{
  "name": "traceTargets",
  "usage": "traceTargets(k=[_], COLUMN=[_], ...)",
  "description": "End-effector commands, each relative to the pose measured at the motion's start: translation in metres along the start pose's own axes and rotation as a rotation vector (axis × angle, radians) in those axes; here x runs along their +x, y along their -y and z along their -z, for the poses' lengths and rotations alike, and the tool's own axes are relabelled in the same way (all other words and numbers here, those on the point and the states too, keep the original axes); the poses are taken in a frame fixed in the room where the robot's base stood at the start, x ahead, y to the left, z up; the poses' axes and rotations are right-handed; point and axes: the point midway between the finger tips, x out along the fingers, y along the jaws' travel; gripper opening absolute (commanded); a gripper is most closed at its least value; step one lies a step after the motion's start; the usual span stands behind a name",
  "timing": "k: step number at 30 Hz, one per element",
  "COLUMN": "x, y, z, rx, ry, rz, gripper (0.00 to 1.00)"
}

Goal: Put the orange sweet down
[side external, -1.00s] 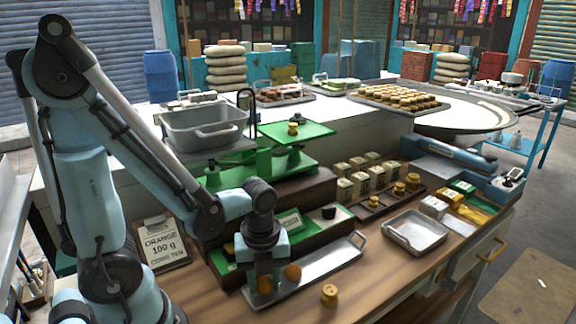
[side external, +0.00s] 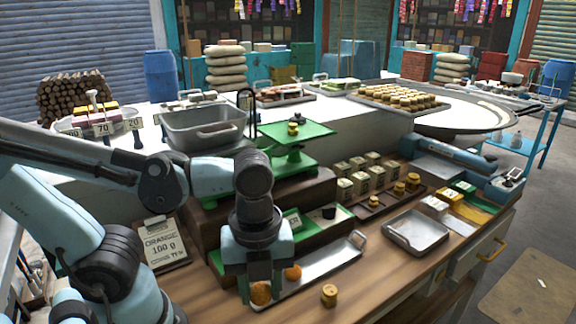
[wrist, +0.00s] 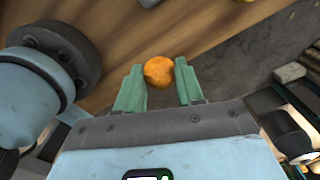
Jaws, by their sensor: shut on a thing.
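My gripper (side external: 262,283) is shut on an orange sweet (side external: 261,294), a rough round lump low between the fingers. In the wrist view the sweet (wrist: 159,71) sits between the green fingertips of my gripper (wrist: 160,82). A second orange sweet (side external: 293,272) is just right of my gripper, on the long metal tray (side external: 335,262). A small orange patch, perhaps that sweet, also shows at the top edge of the wrist view. I cannot tell whether the held sweet touches anything beneath it.
A green balance (side external: 285,165) carries a brass weight on its upper pan. A clipboard (side external: 162,244) reads "ORANGE 100 g". Bare wood lies at the front right.

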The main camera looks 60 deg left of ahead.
Motion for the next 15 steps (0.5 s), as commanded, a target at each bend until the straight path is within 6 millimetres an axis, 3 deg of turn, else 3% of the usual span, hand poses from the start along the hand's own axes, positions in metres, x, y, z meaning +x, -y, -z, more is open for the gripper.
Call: traceTargets(k=[8, 11, 15], x=[-0.014, -0.027, -0.061], y=[0.000, 0.008, 0.031], z=[0.017, 0.011, -0.013], rx=[-0.007, -0.039, -0.133], ry=[0.000, 0.000, 0.000], rz=[0.000, 0.000, 0.000], gripper=[0.08, 0.08, 0.08])
